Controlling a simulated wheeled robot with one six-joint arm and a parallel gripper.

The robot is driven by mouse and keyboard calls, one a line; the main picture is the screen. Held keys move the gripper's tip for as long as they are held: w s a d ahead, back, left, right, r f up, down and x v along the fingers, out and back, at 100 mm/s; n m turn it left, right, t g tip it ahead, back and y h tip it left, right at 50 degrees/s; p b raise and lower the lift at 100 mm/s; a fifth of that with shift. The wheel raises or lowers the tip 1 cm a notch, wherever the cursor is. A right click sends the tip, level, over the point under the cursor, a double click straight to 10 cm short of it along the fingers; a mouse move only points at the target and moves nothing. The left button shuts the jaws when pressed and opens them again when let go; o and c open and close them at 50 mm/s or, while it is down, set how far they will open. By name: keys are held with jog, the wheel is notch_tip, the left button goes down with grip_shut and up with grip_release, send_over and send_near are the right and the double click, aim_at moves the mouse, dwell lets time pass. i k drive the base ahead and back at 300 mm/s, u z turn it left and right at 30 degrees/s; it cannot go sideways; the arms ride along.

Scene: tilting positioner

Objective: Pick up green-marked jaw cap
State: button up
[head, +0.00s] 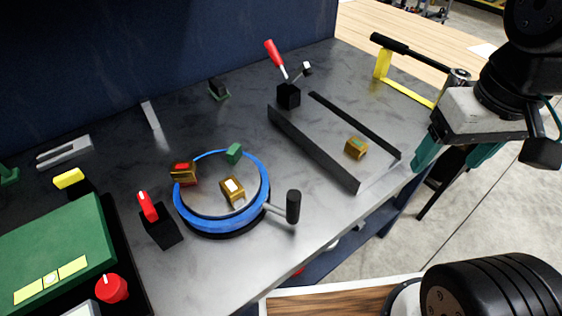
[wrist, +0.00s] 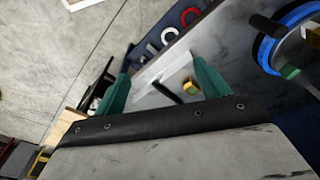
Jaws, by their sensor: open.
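The green-marked jaw cap (head: 356,148) is a small brass-coloured block with a green patch on top. It lies on the grey table between two dark rails, near the right rail end. In the wrist view a small yellowish block, apparently this cap (wrist: 190,87), shows between the fingers and beyond them. My gripper (head: 446,163) has teal fingers and is open and empty, to the right of the cap and apart from it. Its fingers also show in the wrist view (wrist: 160,72).
A blue-ringed positioner (head: 265,180) with a black-knobbed handle carries a red-marked block (head: 183,172), a white-marked block (head: 231,188) and a green block (head: 234,153). The long rail (head: 312,150) and short rail (head: 355,125) flank the cap. A yellow-framed tool (head: 382,66) lies behind.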

aim_at(355, 146)
jog(key=u, duration=0.05)
jog(key=k, duration=1.15)
jog(key=z, duration=0.7)
jog(key=i, duration=1.1)
jog(key=u, duration=0.55)
